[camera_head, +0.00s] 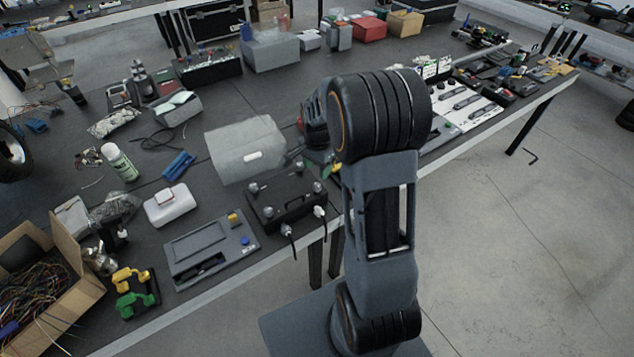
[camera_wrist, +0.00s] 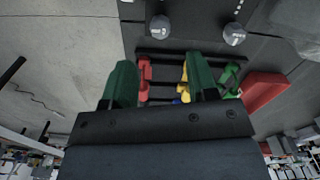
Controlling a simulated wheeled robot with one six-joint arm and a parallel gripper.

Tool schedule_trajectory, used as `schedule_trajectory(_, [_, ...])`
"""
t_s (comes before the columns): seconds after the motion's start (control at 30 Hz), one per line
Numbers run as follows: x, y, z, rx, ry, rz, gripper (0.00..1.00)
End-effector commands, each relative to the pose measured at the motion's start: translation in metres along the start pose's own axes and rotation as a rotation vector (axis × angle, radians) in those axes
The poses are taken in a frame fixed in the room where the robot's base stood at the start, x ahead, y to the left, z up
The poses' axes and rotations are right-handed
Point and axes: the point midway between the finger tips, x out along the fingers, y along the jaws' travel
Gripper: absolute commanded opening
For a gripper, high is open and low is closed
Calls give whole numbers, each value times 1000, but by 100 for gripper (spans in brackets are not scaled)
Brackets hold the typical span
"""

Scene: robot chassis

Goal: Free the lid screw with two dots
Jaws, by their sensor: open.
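A black chassis box (camera_head: 287,203) with several grey knob-like screws on its lid sits near the table's front edge in the head view. In the wrist view, its dark lid shows at the top with two grey screws, a left one (camera_wrist: 160,25) and a right one (camera_wrist: 234,34). Both carry small pale marks, too small to count. A few white dots show on the dark surface above the right screw. My gripper (camera_wrist: 160,63) has its two green fingers wide apart, with nothing held between them. In the head view my arm mostly hides it.
Beyond the fingers, a black rack (camera_wrist: 160,53) holds red, yellow and green pieces, with a red block (camera_wrist: 264,90) beside it. The floor at right is mostly clear.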

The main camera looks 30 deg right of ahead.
Motion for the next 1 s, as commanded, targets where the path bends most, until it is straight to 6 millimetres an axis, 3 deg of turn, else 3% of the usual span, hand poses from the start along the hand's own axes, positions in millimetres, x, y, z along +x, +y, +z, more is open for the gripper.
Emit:
schedule_trajectory(0.2, [40,0,0,-1,-2,3,53])
schedule_trajectory(0.4, [64,0,0,-2,-1,1,53])
schedule_trajectory(0.6, [75,0,0,-2,0,0,53])
schedule_trajectory(0.93, [77,0,0,-2,1,-1,53])
schedule_trajectory(1.0, [77,0,0,-2,1,-1,46])
